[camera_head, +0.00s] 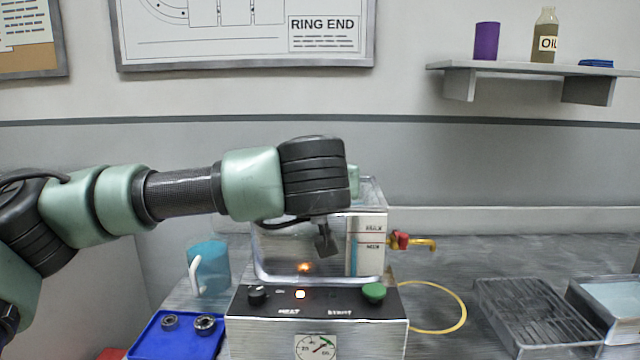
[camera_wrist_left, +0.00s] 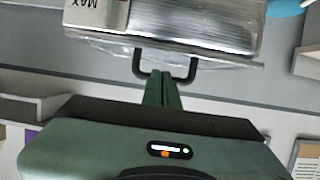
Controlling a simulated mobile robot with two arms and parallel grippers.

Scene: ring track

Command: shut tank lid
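The tank (camera_head: 380,215) is a shiny metal and clear box on the bench, standing behind a control panel. Its clear lid (camera_wrist_left: 100,45) shows in the left wrist view as a thin sheet with a black U-shaped handle (camera_wrist_left: 192,72). I cannot tell the lid's angle. My left gripper (camera_wrist_left: 162,78) has its green fingers together at the handle's crossbar, closely overlapping it. They look shut, not clasped around the bar. In the head view my left arm's wrist covers the upper left of the tank and hides the fingertips and handle. My right gripper is not in view.
The control panel (camera_head: 328,325) carries a black knob, a lit lamp, a green button and a gauge. A blue mug (camera_head: 212,265) and a blue tray (camera_head: 170,345) with metal rings stand left. A wall shelf (camera_head: 530,68) is above.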

